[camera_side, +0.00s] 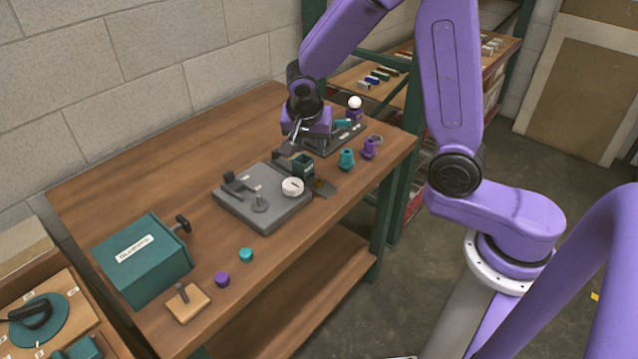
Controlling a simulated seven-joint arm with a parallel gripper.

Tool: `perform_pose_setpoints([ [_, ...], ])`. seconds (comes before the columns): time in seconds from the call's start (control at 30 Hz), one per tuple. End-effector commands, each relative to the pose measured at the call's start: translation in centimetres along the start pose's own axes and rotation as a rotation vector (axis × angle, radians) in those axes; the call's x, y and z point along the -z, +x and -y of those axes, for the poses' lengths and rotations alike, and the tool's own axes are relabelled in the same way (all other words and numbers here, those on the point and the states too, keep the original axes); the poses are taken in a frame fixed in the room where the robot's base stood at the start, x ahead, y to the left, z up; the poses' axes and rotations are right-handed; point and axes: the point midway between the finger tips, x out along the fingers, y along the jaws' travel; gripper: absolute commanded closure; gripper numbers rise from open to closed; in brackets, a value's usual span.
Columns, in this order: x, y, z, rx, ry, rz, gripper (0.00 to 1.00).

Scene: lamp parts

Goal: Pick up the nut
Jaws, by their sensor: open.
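I cannot tell for certain which part is the nut. A small purple round piece (222,279) and a small teal round piece (246,255) lie on the front of the wooden table, apart from each other. A teal stepped part (346,158) and a purple stepped part (369,148) stand at the right end. My gripper (293,141) points down over the far side of the table, behind a dark green block (303,166). It is open. The fingertips are small and partly hidden, and I see nothing held between them.
A grey fixture plate (262,212) with a white round piece (292,186) lies mid-table. A dark tray (334,140) and a white ball (355,102) are near my gripper. A teal box (143,260) and a wooden block (187,303) stand at left. The table's back left is clear.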

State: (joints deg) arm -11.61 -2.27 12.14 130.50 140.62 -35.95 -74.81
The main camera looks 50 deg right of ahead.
Motion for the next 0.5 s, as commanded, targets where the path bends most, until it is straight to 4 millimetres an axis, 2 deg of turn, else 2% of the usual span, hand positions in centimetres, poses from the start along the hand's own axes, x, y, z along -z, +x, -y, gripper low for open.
perform_pose_setpoints([
  [0.17,-0.2,1.1,-0.6,-0.034,0.018,0.013,0.58],
  [0.5,-0.2,6.4,-0.8,-0.033,0.017,0.013,0.58],
])
